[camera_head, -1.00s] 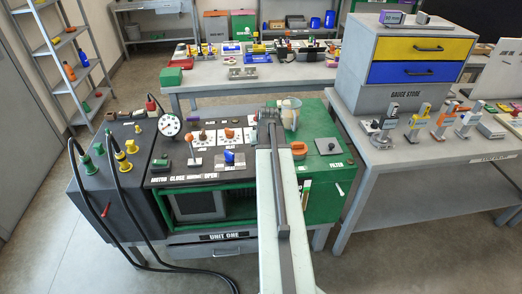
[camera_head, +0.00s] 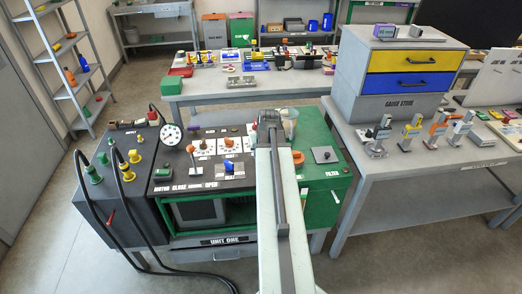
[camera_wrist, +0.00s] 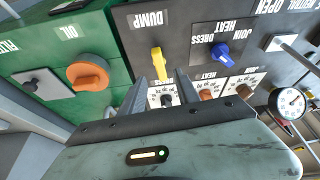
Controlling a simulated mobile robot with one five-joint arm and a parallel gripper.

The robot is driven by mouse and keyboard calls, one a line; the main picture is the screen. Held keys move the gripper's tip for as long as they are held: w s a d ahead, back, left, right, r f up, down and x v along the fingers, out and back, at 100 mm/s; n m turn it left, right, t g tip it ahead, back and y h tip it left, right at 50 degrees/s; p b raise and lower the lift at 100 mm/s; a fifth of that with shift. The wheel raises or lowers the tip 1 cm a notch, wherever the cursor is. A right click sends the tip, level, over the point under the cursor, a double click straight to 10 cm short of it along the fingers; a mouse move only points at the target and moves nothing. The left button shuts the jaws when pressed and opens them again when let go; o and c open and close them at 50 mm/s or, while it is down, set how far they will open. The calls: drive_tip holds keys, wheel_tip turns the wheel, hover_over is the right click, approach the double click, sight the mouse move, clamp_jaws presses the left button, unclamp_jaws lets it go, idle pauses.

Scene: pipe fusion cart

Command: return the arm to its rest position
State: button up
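My arm (camera_head: 280,215) reaches forward over the fusion cart in the head view. My gripper (camera_wrist: 160,85) shows in the wrist view as two dark fingers standing apart over the control panel. Nothing is visibly held. A yellow lever (camera_wrist: 156,64) by the DUMP label shows between and beyond the fingers; I cannot tell whether they touch it. A blue knob (camera_wrist: 221,54) is to its right and an orange OIL knob (camera_wrist: 88,73) to its left. In the head view my arm hides part of the panel, and the finger gap cannot be made out.
A pressure gauge (camera_head: 172,134) and a green-topped filter section (camera_head: 324,180) are on the cart. Black hoses (camera_head: 116,200) loop at its left. A side table (camera_head: 425,158) with a drawer cabinet (camera_head: 400,104) stands at right. A workbench (camera_head: 205,94) stands behind.

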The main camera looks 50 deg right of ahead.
drive_tip(key=shift+s+a+r, duration=0.1)
drive_tip(key=shift+s+r, duration=0.1)
drive_tip(key=shift+r, duration=0.25)
